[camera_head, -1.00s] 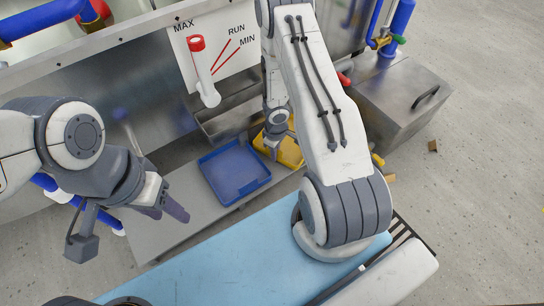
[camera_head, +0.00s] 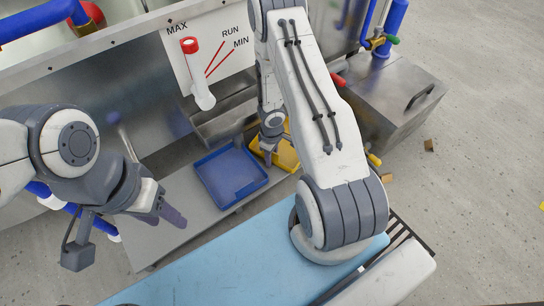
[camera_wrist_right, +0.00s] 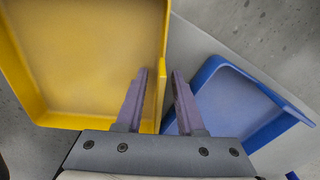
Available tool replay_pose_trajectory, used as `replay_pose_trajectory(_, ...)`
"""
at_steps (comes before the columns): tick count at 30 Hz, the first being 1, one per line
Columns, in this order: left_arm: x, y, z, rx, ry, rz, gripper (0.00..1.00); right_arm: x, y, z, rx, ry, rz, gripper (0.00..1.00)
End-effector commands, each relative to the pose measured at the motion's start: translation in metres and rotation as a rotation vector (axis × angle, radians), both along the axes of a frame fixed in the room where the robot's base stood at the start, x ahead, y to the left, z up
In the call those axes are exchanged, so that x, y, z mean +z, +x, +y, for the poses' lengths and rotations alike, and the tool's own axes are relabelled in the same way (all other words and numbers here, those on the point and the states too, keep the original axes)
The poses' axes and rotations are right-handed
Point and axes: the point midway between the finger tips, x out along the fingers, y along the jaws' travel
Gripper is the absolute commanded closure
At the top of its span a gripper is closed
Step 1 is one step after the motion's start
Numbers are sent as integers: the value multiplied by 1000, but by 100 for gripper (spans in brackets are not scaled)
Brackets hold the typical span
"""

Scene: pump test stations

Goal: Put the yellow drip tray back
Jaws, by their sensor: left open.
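The yellow drip tray (camera_head: 287,155) is beside the blue tray (camera_head: 230,174), partly hidden by my right arm. In the right wrist view the yellow tray (camera_wrist_right: 85,50) fills the upper left, empty, its near wall running up by the fingers. My right gripper (camera_wrist_right: 158,82) has one finger inside the tray and the other outside, with the wall between them. A gap shows between the fingers, and they do not look closed on the wall. My left gripper (camera_head: 172,218) is open and empty over the left part of the grey bench.
The blue tray sits just right of my right fingers in the wrist view (camera_wrist_right: 235,95). A white gauge panel (camera_head: 205,50) with a red-capped tube stands behind. A metal box (camera_head: 400,100) is at the right. A light blue surface (camera_head: 220,255) lies in front.

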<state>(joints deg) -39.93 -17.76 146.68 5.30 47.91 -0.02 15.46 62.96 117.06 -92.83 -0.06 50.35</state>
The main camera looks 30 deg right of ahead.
Motion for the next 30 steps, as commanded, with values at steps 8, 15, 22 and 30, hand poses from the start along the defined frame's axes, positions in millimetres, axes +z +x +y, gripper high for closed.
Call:
replay_pose_trajectory(8,43,0,0,0,0,0,50,43,0,0,-1,0,0,63)
replay_pose_trajectory(15,81,0,0,0,0,0,50,80,0,0,-1,0,0,63)
replay_pose_trajectory(22,109,0,0,0,0,0,50,109,0,0,-1,0,0,63)
replay_pose_trajectory(30,121,0,0,0,0,0,50,121,0,0,0,0,0,63)
